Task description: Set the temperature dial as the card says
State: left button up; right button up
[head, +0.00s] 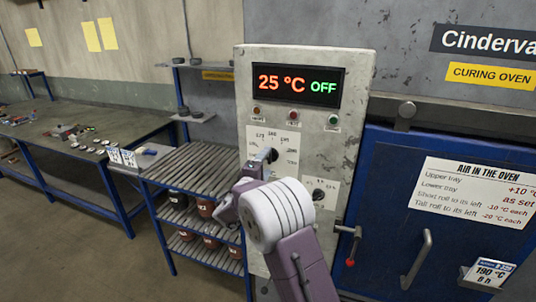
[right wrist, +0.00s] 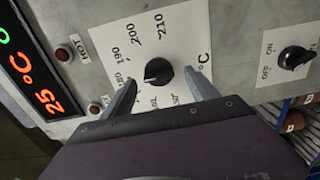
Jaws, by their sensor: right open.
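The temperature dial (head: 272,155) is a black knob on a white scale plate, partly hidden by my right gripper (head: 250,176) in the head view. In the right wrist view the knob (right wrist: 158,71) sits between the tips of my right gripper (right wrist: 161,78), which is open, with a gap on both sides. A pale mark on the knob points left; the exact number is unclear. The display (head: 297,84) reads 25 °C OFF. A small card (head: 489,272) reads 190 °C, 8 h. My left gripper is not in view.
A notice (head: 475,195) on the blue oven door lists air corrections for upper tray, lower tray and rolls. A second black knob (head: 318,194) sits below right of the dial. A rack (head: 190,170) and a workbench (head: 80,140) stand left.

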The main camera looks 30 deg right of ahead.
jog(key=shift+w+d+r+p, duration=0.2)
jog(key=shift+w+d+p, duration=0.1)
jog(key=shift+w+d, duration=0.25)
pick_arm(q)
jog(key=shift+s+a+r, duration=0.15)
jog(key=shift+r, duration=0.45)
pick_arm(e)
jog(key=shift+f, duration=0.1)
jog(key=shift+d, duration=0.1)
jog(key=c, duration=1.4)
jog(key=shift+o, duration=0.2)
jog(key=shift+f+b, duration=0.2)
jog(key=shift+b, duration=0.3)
jog(key=n+b, duration=0.1)
jog(key=b, duration=0.1)
jog(key=n+b, duration=0.1)
jog(key=shift+w+f+n+b, duration=0.1)
jog(key=shift+f+n+b, duration=0.1)
jog(key=shift+n+b, duration=0.15)
jog(key=shift+r+n+b, duration=0.1)
jog(key=shift+n+b, duration=0.85)
jog(key=shift+n, duration=0.1)
pick_arm(q)
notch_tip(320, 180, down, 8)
jog(key=b, duration=0.1)
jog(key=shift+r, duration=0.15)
pick_arm(e)
jog(key=shift+n, duration=1)
jog(key=shift+r, duration=0.1)
